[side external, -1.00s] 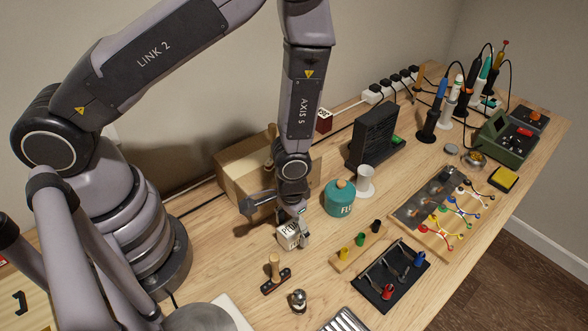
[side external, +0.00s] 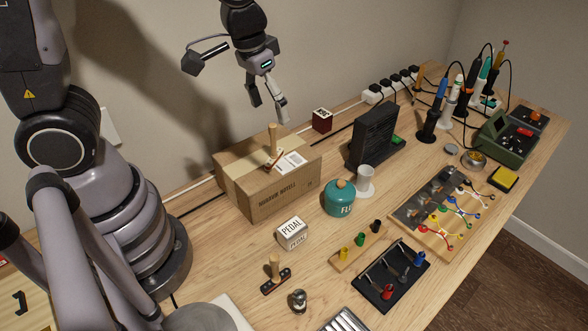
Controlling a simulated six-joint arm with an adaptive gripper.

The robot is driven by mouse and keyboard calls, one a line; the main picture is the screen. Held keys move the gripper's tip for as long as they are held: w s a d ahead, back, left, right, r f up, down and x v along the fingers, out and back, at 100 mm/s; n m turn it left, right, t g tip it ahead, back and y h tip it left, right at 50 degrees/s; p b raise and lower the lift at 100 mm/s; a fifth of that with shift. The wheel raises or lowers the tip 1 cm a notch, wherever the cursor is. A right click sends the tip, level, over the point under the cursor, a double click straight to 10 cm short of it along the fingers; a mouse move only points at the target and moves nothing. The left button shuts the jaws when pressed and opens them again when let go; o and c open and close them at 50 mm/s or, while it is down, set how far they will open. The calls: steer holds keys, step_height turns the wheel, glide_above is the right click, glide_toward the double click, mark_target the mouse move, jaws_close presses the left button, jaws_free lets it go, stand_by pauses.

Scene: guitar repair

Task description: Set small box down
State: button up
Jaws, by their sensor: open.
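The small white box labelled PEDAL (side external: 292,234) sits on the wooden workbench, in front of the large cardboard box (side external: 268,185). Nothing holds it. My gripper (side external: 270,112) is up above the back of the cardboard box, pointing down. Its two fingers are apart and nothing is between them. It is well clear of the small box.
A teal flux jar (side external: 340,198) and a white spool (side external: 365,180) stand right of the small box. A wooden-handled tool (side external: 276,276) lies in front of it. A wooden-handled item (side external: 272,145) rests on the cardboard box. A dark red box (side external: 322,120) stands behind.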

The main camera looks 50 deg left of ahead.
steer(key=s+a+r+t, duration=0.3)
steer(key=s+a+r, duration=0.6)
steer(key=s+r, duration=0.3)
steer(key=shift+s+r+t+y, duration=0.3)
steer(key=shift+r, duration=0.4)
